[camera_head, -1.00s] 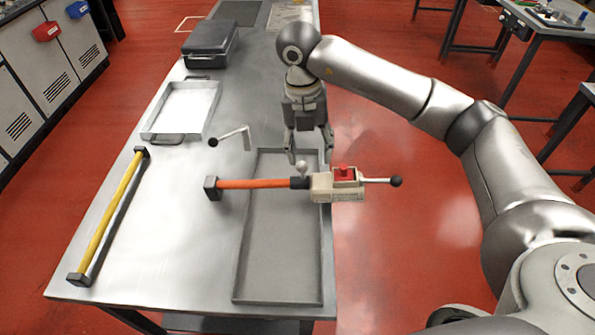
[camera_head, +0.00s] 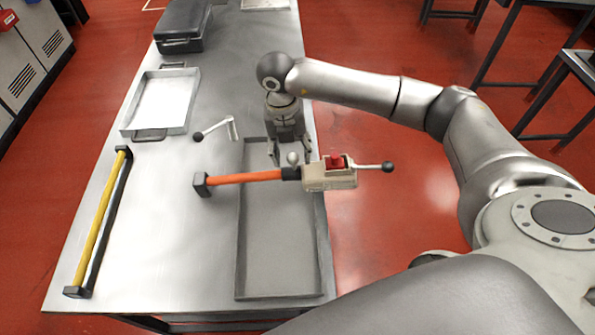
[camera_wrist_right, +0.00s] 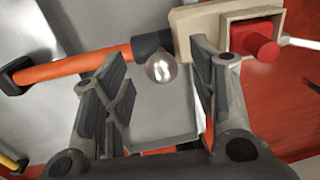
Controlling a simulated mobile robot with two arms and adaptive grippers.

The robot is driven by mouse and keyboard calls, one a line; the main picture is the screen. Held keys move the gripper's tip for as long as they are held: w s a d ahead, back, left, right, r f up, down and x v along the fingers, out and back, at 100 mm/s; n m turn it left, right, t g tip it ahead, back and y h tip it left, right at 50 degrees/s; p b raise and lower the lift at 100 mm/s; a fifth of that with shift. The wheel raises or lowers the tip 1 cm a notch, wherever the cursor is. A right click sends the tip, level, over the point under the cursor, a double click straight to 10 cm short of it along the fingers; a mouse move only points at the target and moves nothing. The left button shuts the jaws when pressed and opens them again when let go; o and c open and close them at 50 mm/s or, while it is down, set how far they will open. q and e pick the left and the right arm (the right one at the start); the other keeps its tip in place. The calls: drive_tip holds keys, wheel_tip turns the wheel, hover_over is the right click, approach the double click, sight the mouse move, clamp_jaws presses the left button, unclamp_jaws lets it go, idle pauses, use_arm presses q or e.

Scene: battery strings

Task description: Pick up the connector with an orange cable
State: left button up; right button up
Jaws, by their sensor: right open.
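The connector (camera_head: 330,176) is a beige block with a red knob on top and a black-tipped lever at its right. Its orange cable (camera_head: 245,178) runs left to a dark end block (camera_head: 201,184). It lies across the grey shallow tray (camera_head: 243,260). My right gripper (camera_head: 291,157) is open and empty just behind it, fingers pointing down. In the right wrist view the open fingers (camera_wrist_right: 158,82) sit either side of a small clear ball (camera_wrist_right: 162,67) beside the black sleeve (camera_wrist_right: 150,45). The right finger overlaps the beige block there. My left gripper is out of view.
A yellow cable with dark end blocks (camera_head: 97,224) lies at the left of the metal table. A bent grey handle (camera_head: 216,130) stands near the tray. A white-based tray (camera_head: 160,103) and a dark case (camera_head: 182,26) are farther back. The table's right edge is close to the tray.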

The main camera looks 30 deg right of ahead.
drive_tip(key=shift+s+d+f, duration=0.1)
drive_tip(key=shift+s+f, duration=0.1)
drive_tip(key=shift+f, duration=0.8)
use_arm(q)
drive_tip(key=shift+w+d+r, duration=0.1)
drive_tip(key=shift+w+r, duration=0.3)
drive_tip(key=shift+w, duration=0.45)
use_arm(e)
drive_tip(key=shift+w, duration=0.1)
drive_tip(key=c, duration=0.5)
clamp_jaws()
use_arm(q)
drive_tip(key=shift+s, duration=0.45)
use_arm(e)
drive_tip(key=shift+r, duration=0.1)
